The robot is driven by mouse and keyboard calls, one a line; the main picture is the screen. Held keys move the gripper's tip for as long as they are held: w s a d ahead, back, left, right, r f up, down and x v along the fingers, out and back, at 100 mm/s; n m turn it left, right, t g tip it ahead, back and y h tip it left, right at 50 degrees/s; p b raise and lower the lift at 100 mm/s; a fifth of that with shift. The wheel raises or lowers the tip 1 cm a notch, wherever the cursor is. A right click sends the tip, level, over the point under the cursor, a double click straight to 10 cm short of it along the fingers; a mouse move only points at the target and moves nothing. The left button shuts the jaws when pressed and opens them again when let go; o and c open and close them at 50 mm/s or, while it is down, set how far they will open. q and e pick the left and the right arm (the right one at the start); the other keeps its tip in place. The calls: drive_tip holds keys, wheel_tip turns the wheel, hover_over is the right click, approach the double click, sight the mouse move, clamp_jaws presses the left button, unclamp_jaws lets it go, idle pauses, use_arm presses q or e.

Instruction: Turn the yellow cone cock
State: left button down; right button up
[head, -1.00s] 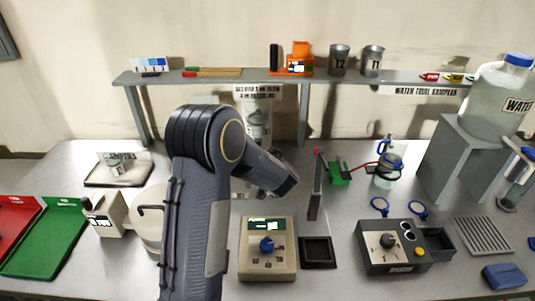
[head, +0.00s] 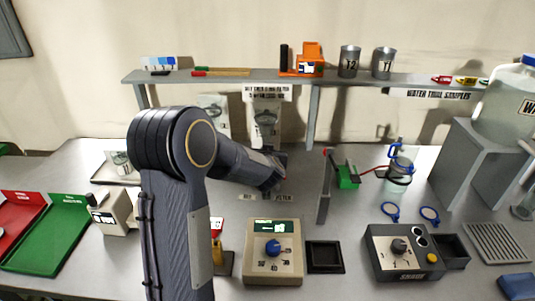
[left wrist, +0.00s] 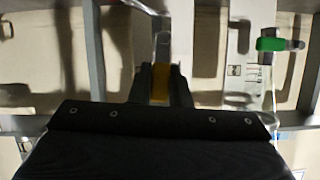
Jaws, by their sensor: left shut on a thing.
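The yellow cone cock (left wrist: 160,84) shows in the left wrist view between the two dark fingers of my left gripper (left wrist: 161,76). The gripper is shut on it, and the fingers hide its sides. A clear glass tube (left wrist: 162,45) runs up from it. In the head view my left arm reaches from the lower left to the back of the bench. There my left gripper (head: 280,170) is in front of the back wall, below the shelf, and the yellow cock is hidden. My right gripper is not in view.
A green cock (left wrist: 275,44) on glassware is to the right in the left wrist view. A beige control box (head: 273,255) and a dark control box (head: 405,250) stand at the bench front. A grey upright plate (head: 325,187) stands right of my gripper.

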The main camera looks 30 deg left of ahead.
use_arm(q)
drive_tip(key=shift+f, duration=0.1)
drive_tip(key=c, duration=1.6)
unclamp_jaws()
drive_tip(key=shift+c, duration=0.2)
drive_tip(key=shift+s, duration=0.1)
drive_tip(key=v, duration=0.7)
drive_tip(key=shift+s+d+r, duration=0.2)
drive_tip(key=shift+s, duration=0.05)
